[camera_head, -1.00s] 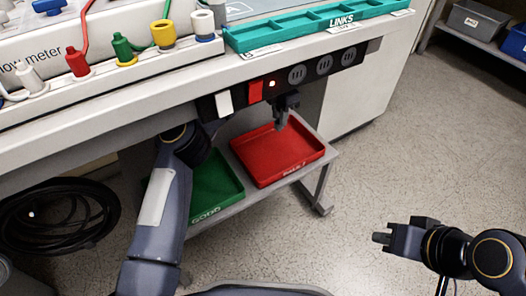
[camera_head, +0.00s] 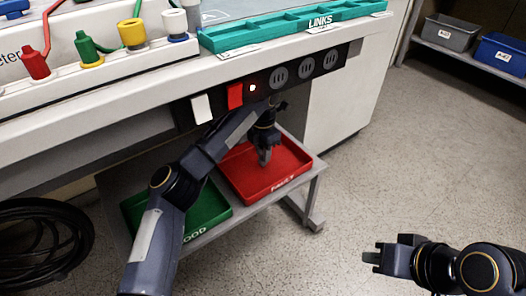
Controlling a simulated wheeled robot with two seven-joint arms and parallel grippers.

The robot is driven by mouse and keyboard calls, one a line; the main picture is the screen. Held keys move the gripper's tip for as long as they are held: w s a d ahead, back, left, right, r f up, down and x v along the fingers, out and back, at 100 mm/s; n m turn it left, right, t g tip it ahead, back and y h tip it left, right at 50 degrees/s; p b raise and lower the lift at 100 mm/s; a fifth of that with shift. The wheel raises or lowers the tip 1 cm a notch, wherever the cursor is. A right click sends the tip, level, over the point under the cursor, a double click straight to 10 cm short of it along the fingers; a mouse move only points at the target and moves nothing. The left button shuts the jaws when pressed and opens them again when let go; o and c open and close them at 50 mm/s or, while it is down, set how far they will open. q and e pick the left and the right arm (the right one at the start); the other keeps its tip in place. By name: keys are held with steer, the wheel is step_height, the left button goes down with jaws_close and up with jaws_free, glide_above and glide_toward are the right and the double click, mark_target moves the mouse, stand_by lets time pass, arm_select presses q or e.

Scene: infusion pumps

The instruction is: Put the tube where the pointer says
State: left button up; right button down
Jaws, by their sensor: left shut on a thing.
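My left gripper (camera_head: 264,157) points down over the red tray (camera_head: 300,170) on the low shelf under the bench. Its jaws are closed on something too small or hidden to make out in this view. No tube and no pointer can be clearly picked out. The green tray (camera_head: 213,206), marked GOOD, stands left of the red tray, partly hidden by my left arm. The red tray's label is hard to read. My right gripper (camera_head: 372,257) is above the floor at the lower right, away from the bench, its two fingers apart and nothing seen between them.
A teal LINKS tray (camera_head: 245,41) and coloured plugs (camera_head: 88,47) are on top. A black cable coil (camera_head: 45,250) lies at left.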

arm_select(q)
steer(key=shift+f, duration=0.15)
steer(key=o, duration=0.9)
steer(key=shift+o, duration=0.2)
step_height(320, 180, up, 12)
steer(key=p, duration=0.6)
steer(key=shift+r, duration=0.2)
